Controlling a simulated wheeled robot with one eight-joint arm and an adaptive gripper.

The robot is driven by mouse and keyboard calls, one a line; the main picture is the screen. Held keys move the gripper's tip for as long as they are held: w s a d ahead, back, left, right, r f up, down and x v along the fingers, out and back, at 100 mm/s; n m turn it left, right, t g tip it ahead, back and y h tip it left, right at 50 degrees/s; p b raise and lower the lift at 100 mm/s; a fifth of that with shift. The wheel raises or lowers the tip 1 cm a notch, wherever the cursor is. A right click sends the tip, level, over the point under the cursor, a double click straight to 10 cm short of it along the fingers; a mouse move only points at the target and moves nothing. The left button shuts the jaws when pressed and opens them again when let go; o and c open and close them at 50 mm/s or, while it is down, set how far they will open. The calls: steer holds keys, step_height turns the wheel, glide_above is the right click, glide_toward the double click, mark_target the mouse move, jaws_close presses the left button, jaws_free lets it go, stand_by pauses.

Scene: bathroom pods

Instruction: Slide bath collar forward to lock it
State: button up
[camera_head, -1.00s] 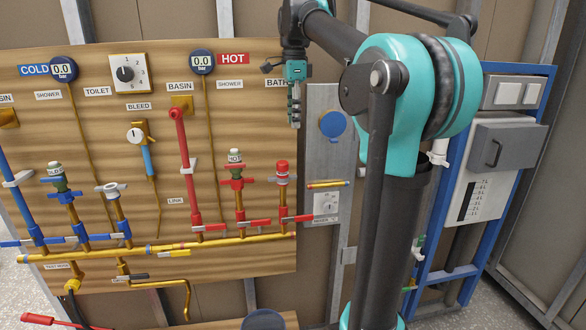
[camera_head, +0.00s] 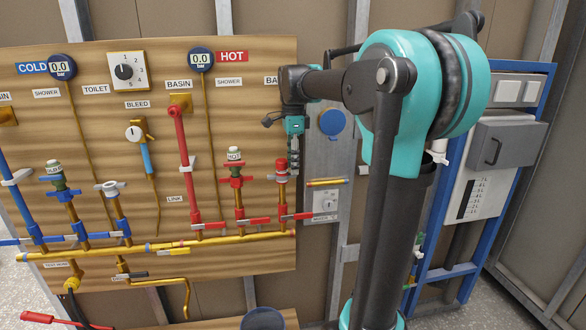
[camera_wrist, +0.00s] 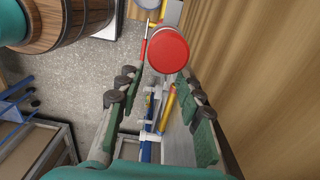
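The bath fitting (camera_head: 282,170) is the rightmost red-capped riser, under the partly covered BATH label (camera_head: 271,80). My gripper (camera_head: 294,168) points down just right of the cap in the head view. In the wrist view my gripper (camera_wrist: 157,75) is open, its green-padded fingers apart with nothing between them. I cannot tell whether a finger touches the cap.
The hot riser (camera_head: 236,180) and red basin pipe (camera_head: 186,160) stand to the left. A brass manifold (camera_head: 210,242) with red-handled valves runs below. A grey panel with a blue disc (camera_head: 332,122) and a yellow-red bar (camera_head: 325,182) is close on the right.

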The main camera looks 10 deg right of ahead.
steer(key=shift+f, duration=0.9)
jaws_close()
